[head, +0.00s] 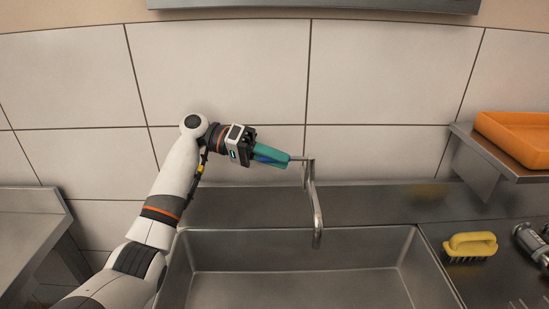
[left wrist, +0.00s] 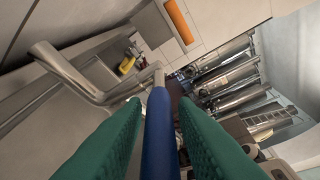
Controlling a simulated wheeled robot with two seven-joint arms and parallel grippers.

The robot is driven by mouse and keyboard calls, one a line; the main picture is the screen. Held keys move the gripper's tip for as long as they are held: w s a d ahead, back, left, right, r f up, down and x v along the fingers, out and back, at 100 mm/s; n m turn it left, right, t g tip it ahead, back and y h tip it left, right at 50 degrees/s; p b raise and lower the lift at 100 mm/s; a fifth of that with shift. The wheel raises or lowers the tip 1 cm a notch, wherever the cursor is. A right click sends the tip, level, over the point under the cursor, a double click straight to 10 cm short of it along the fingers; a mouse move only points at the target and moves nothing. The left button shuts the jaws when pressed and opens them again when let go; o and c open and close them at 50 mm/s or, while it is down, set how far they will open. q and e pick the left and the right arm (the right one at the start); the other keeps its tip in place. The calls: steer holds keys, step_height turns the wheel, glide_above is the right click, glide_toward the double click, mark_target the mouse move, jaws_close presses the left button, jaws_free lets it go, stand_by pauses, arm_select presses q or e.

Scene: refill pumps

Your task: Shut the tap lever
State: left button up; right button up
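The tap is a bent metal spout (head: 316,215) above the sink, with a lever that has a blue handle (head: 271,154) and a thin metal stem pointing left. My left gripper (head: 285,160) has teal fingers lying along the handle, one on each side. In the left wrist view the blue handle (left wrist: 160,135) runs between the two green fingers, with narrow gaps showing beside it, so the gripper looks open around it. The spout (left wrist: 70,72) is at the upper left there. The fingers hide part of the handle in the head view. My right gripper is not in view.
A steel sink basin (head: 300,290) lies below the spout. A yellow brush (head: 470,245) and a metal and black item (head: 532,243) lie on the counter at the right. An orange tray (head: 515,138) stands on a wall shelf (head: 490,150). The tiled wall is close behind the tap.

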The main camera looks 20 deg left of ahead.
arm_select(q)
steer(key=shift+o, duration=1.2)
steer(key=b+v, duration=0.2)
steer(key=v, duration=0.5)
steer(key=shift+a, duration=0.3)
